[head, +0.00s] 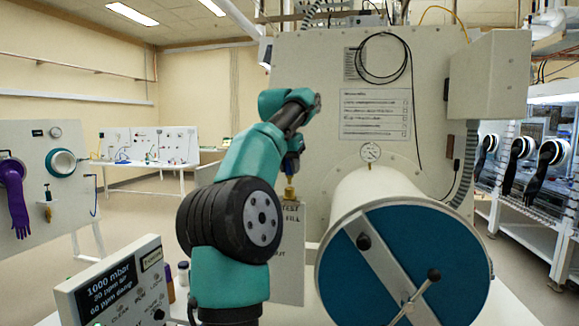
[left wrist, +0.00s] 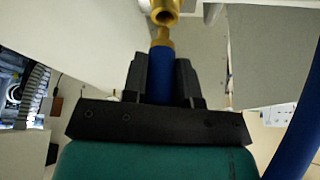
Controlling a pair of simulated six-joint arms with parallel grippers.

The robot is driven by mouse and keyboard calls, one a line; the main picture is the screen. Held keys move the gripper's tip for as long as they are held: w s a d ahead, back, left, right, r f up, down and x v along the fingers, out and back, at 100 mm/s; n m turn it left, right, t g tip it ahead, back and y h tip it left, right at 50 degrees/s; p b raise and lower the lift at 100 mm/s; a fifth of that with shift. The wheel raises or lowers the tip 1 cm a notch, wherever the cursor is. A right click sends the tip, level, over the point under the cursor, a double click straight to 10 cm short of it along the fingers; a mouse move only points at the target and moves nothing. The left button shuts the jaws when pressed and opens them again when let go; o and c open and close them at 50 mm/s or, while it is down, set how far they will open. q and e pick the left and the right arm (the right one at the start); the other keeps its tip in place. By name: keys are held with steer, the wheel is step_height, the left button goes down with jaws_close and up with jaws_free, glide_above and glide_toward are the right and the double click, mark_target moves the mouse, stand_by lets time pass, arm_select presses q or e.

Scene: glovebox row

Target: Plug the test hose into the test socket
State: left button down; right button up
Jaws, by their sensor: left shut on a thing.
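My left gripper (left wrist: 161,82) is shut on the blue test hose (left wrist: 160,73), just behind its brass tip (left wrist: 163,40). The tip points at the brass test socket (left wrist: 164,14), whose round mouth shows at the top edge of the left wrist view. Tip and socket look in line and very close; I cannot tell if they touch. In the head view a brass fitting (head: 289,190) shows above a labelled plate (head: 289,248), and my left arm hides most of the gripper and hose. My right gripper is not in view.
A large white cylinder with a blue round door (head: 340,285) stands right of my left arm, with a gauge (head: 370,152) above. A display box (head: 112,288) stands at the lower left. A loose length of blue hose (left wrist: 300,135) hangs at the right of the left wrist view.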

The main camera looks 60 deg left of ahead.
mark_target(288, 167)
arm_select(q)
steer(key=shift+f, duration=1.6)
steer(key=c, duration=0.8)
jaws_free()
steer(key=shift+r, duration=0.1)
steer(key=v, duration=1.1)
steer(key=shift+s+d+r, duration=0.2)
steer(key=shift+r, duration=0.1)
